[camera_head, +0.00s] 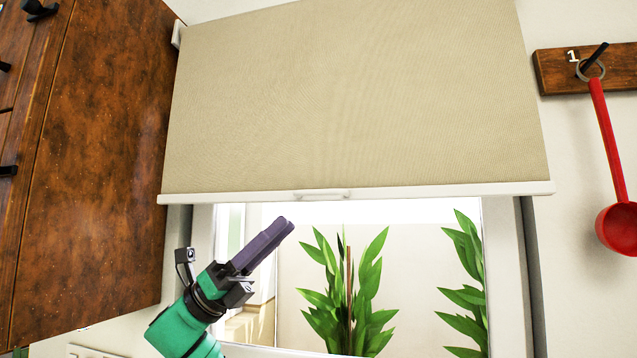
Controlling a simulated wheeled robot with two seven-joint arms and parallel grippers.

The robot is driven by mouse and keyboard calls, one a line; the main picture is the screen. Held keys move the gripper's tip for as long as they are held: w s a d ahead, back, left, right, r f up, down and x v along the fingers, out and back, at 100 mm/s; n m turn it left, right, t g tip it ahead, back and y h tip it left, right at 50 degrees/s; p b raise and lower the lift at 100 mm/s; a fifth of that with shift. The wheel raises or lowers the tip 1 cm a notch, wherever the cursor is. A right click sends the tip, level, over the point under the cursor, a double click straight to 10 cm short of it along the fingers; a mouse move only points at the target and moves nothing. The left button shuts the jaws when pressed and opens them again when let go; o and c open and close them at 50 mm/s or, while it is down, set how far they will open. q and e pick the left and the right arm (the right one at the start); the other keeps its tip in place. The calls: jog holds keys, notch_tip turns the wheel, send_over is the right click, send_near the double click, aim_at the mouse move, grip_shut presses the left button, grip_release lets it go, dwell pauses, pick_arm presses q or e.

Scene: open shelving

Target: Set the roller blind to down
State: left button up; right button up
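The beige roller blind (350,100) hangs over the upper part of the window and leaves the lower part uncovered. Its white bottom bar (420,191) has a small white handle (322,194) near the middle. My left gripper (286,226) is below the bar, a little left of the handle, and apart from it in the picture. Its purple fingers point up and right and lie close together; no thing shows between them. My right gripper is not in view.
A brown wooden cabinet (90,160) stands close on the left. A red ladle (610,150) hangs from a wooden hook board (560,72) on the right wall. Green plants (350,295) show through the window (400,240). The space below the bar looks free apart from my arm.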

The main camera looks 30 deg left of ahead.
aim_at(319, 193)
pick_arm(q)
jog(key=p+x, duration=0.4)
jog(key=x, duration=0.5)
jog(key=shift+d+r+p, duration=0.1)
jog(key=shift+r+p, duration=0.1)
jog(key=shift+p, duration=0.15)
jog(key=shift+f, duration=0.1)
grip_shut()
dwell(0.6)
